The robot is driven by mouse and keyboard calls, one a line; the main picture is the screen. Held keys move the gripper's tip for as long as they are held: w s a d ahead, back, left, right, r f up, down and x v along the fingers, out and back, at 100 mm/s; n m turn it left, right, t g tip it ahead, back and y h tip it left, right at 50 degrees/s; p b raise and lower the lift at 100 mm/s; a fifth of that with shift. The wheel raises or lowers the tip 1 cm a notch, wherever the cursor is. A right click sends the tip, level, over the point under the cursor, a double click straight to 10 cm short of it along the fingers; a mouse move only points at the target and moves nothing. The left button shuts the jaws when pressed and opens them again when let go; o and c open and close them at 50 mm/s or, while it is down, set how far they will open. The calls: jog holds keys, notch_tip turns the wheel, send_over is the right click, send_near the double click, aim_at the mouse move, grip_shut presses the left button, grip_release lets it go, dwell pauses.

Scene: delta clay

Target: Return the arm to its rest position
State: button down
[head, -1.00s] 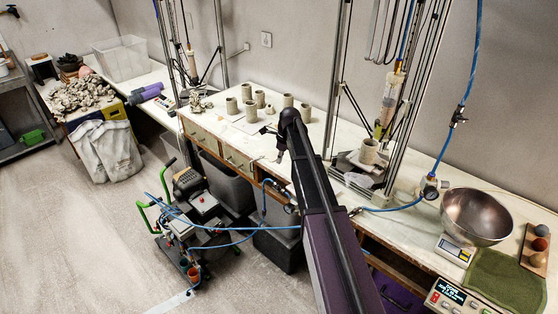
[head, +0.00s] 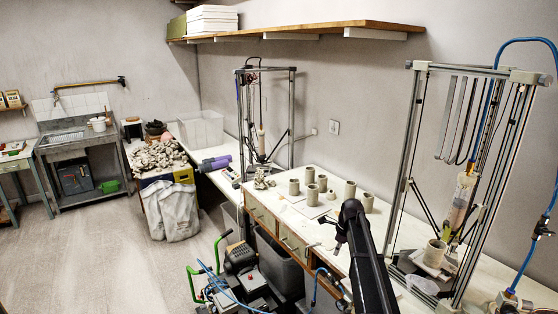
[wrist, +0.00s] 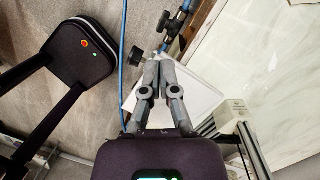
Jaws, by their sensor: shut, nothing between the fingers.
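My arm (head: 368,262) reaches from the bottom edge of the head view toward the worktop with clay cylinders. Its gripper end is small and dark there, in front of the worktop edge. In the wrist view my gripper (wrist: 160,62) has its two grey fingers together, with nothing held between them. The fingers point up the picture, over a white surface and near a blue hose (wrist: 125,45) and a black knob (wrist: 163,20). I cannot tell whether they touch these.
Several clay cylinders (head: 350,190) stand on the worktop (head: 283,207). A metal-framed clay printer (head: 412,150) rises right of my arm. A cart with green handles (head: 222,245) and blue hoses stands below the worktop at left. Open floor (head: 95,250) lies further left.

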jog(key=s+a+n+h, duration=0.1)
jog(key=s+a+n, duration=0.2)
jog(key=s+n, duration=0.9)
jog(key=s+a+n+h, duration=0.1)
jog(key=s+a+n, duration=0.3)
jog(key=s+n, duration=0.8)
jog(key=shift+s+a+f, duration=0.15)
jog(key=shift+s+a, duration=0.1)
jog(key=shift+s, duration=2.4)
